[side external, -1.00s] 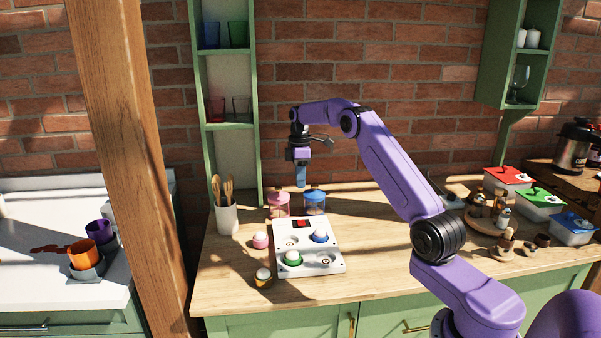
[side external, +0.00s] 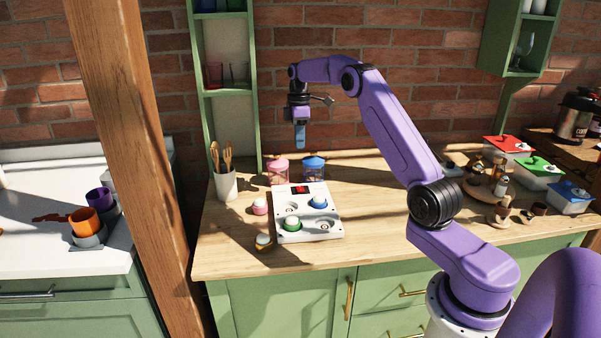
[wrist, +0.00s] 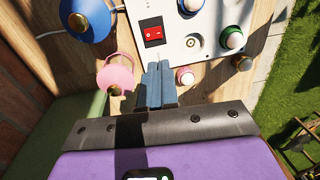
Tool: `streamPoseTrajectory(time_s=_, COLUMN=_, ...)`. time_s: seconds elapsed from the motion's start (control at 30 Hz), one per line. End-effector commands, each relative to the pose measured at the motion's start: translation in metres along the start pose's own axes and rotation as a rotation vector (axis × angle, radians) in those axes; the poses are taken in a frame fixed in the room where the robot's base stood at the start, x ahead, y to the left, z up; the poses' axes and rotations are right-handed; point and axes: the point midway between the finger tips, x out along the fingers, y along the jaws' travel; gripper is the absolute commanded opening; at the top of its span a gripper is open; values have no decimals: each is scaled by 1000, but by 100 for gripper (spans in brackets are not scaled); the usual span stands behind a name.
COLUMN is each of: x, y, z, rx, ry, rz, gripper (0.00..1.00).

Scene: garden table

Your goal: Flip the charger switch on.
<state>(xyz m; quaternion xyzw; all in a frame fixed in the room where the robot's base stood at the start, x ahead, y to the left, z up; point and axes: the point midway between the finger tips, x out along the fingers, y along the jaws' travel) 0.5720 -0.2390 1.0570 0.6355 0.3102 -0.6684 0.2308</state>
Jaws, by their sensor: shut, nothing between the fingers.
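The white charger (side external: 308,216) lies flat on the wooden table. Its red switch (side external: 299,190) is at the back edge; it also shows in the wrist view (wrist: 153,33), but I cannot tell which way it is set. A blue-based bulb (side external: 319,202) and a green-based bulb (side external: 292,224) sit in sockets on the charger; other sockets are empty. My gripper (side external: 300,145) is shut and empty, pointing down above and behind the charger. In the wrist view its blue fingers (wrist: 158,85) are together, a little short of the switch and apart from it.
A pink lantern (side external: 278,171) and a blue lantern (side external: 314,169) stand behind the charger. A pink-based bulb (side external: 260,207) and a yellow-based bulb (side external: 263,242) stand at its left. A utensil cup (side external: 226,184) is farther left.

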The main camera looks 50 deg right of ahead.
Motion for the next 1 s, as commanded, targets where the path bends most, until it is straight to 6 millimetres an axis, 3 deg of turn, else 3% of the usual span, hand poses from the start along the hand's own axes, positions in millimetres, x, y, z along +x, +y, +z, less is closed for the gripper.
streamPoseTrajectory(time_s=0.47, x=8, y=-1, z=0, rx=1, ry=0, rz=-1, gripper=0)
streamPoseTrajectory(time_s=1.0, x=102, y=-1, z=1, rx=1, ry=-1, rz=-4, gripper=0)
